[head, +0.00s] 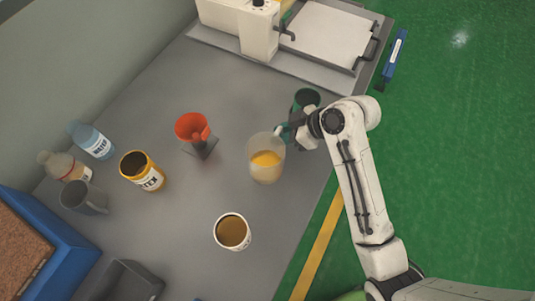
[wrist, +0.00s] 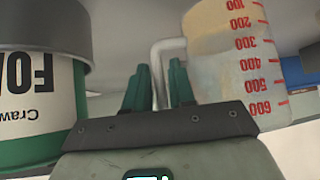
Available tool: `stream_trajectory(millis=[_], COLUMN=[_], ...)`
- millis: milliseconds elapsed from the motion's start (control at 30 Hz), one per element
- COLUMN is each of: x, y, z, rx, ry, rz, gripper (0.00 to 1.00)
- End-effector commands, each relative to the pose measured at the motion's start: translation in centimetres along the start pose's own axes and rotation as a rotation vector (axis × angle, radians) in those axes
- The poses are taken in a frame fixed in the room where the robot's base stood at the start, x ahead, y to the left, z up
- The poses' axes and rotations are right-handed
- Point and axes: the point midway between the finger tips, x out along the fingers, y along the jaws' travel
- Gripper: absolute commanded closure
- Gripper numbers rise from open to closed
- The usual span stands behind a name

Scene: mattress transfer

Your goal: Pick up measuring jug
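The measuring jug (head: 266,158) is clear with yellow-orange contents and stands upright on the grey table, right of the middle. In the wrist view the jug (wrist: 238,60) shows inverted red numbers, and its pale handle (wrist: 159,80) runs between the green fingers. My gripper (head: 288,131) is at the jug's right side in the head view. In the wrist view the gripper (wrist: 159,82) has one finger on each side of the handle, with little space between them. Whether the fingers press on the handle cannot be told.
A dark green can (head: 307,98) stands close behind my gripper; a green-and-white labelled can (wrist: 40,90) fills the wrist view's left. A white machine (head: 245,25) is at the back.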

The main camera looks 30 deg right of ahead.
Motion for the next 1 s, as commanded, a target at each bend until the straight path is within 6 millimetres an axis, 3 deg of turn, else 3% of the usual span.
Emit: stream_trajectory(millis=[333,600,1000], x=[1.01,0.97,0.93], y=[-0.02,-0.02,-0.01], z=[0.07,0.07,0.01], rx=[0.0,0.001,0.0], ry=[0.0,0.0,0.001], rz=[0.0,0.0,0.001], gripper=[0.76,1.0,1.0])
